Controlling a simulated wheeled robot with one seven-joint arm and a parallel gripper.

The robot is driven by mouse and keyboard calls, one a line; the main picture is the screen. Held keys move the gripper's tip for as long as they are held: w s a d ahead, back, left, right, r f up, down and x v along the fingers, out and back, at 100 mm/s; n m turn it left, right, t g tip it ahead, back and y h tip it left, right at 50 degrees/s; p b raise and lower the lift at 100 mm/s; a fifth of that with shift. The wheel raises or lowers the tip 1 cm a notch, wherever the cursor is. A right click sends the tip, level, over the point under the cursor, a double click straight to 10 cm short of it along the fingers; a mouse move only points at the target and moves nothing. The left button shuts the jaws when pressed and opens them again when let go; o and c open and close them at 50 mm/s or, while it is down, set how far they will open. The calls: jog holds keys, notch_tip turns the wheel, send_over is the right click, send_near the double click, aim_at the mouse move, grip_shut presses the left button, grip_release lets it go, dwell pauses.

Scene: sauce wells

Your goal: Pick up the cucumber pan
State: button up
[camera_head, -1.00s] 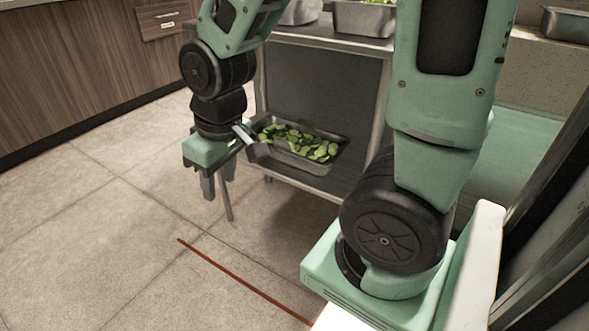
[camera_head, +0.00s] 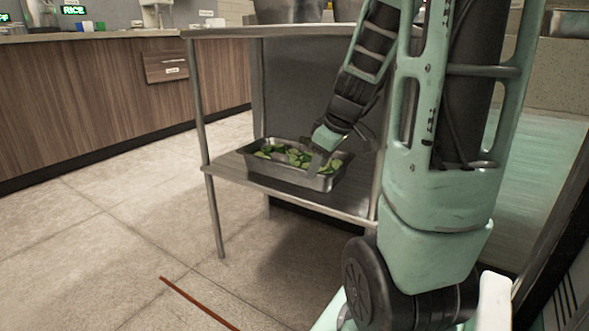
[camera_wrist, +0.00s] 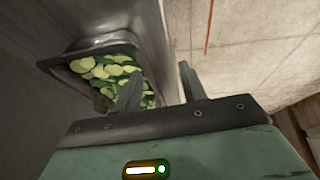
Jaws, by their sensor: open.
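The cucumber pan (camera_head: 283,175) is a rectangular metal pan of green cucumber slices. It sits on the lower shelf of a metal stand in the head view. It also shows at upper left in the wrist view (camera_wrist: 102,49), partly hidden by a finger. My gripper (camera_head: 316,165) is at the pan's right part, pointing down and left. In the wrist view my gripper (camera_wrist: 160,75) is open and empty. One finger overlaps the slices; the other appears outside the pan's side, over the shelf edge. I cannot tell whether either finger touches the pan.
The metal shelf (camera_head: 228,163) has a thin front leg at left and a top above the pan. Wooden cabinets (camera_head: 100,100) stand at back left. The tiled floor (camera_head: 130,215) in front is clear, with a red line (camera_head: 200,303) on it.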

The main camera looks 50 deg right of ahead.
jog(key=b, duration=0.4)
send_near(279, 162)
jog(key=f, duration=0.2)
jog(key=s+f, duration=0.1)
jog(key=f, duration=0.1)
jog(key=shift+s+a+f, duration=0.1)
jog(key=shift+a+f, duration=0.05)
jog(key=shift+f, duration=0.25)
jog(key=w+b, duration=0.1)
jog(key=w, duration=0.1)
jog(key=shift+w+f, duration=0.15)
jog(key=shift+w, duration=0.15)
jog(key=shift+b+x, duration=0.95)
jog(key=shift+x, duration=0.45)
jog(key=shift+w, duration=0.15)
grip_shut()
jog(key=shift+d+r, duration=0.3)
